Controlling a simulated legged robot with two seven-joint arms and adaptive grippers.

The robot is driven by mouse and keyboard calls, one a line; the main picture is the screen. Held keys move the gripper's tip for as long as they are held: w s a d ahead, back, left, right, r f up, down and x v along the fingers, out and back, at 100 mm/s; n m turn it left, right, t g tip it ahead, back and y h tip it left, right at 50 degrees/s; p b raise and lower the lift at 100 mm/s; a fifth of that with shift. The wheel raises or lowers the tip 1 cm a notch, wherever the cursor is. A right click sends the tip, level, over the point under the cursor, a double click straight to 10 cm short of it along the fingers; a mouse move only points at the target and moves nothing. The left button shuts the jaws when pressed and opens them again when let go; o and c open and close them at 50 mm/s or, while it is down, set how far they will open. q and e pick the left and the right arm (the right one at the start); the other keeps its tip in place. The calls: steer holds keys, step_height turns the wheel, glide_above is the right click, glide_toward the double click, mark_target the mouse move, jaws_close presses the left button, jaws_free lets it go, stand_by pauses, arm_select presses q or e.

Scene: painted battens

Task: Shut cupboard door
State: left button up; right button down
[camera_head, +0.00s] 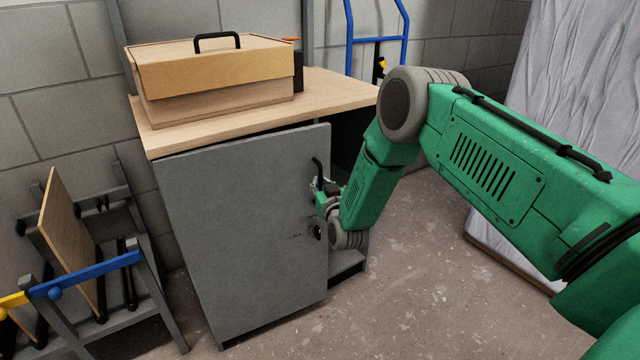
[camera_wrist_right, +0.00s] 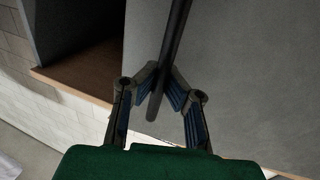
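The grey cupboard door (camera_head: 245,230) stands partly open. Its free right edge is swung out from the cupboard, and the dark inside shows to its right. A black bar handle (camera_head: 318,172) is on the door near that edge. My right gripper (camera_head: 320,190) is at the handle. In the wrist view the handle (camera_wrist_right: 177,35) runs between the fingertips of my right gripper (camera_wrist_right: 164,75), which are closed in on it from both sides. The head view shows the fingers only small and partly hidden. My left gripper is not in view.
A wooden box (camera_head: 215,75) with a black handle sits on the wooden cupboard top (camera_head: 330,92). A grey rack (camera_head: 150,290) with boards stands at left. A blue frame (camera_head: 378,40) is behind. A wrapped panel (camera_head: 570,100) leans at right. The floor (camera_head: 430,290) before the cupboard is clear.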

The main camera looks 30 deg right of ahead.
steer(key=shift+w, duration=0.1)
steer(key=w, duration=0.1)
steer(key=w+y+b, duration=0.1)
steer(key=w+n+b, duration=0.1)
steer(key=shift+w+d+f+y, duration=0.2)
steer(key=shift+w+d+y, duration=0.1)
steer(key=shift+w+y, duration=0.1)
steer(key=c, duration=1.6)
jaws_free()
steer(key=shift+r, duration=0.15)
steer(key=shift+s, duration=0.1)
steer(key=shift+s+a, duration=0.1)
steer(key=shift+s, duration=0.35)
steer(key=s+a, duration=0.2)
steer(key=s, duration=0.8)
steer(key=shift+s, duration=0.4)
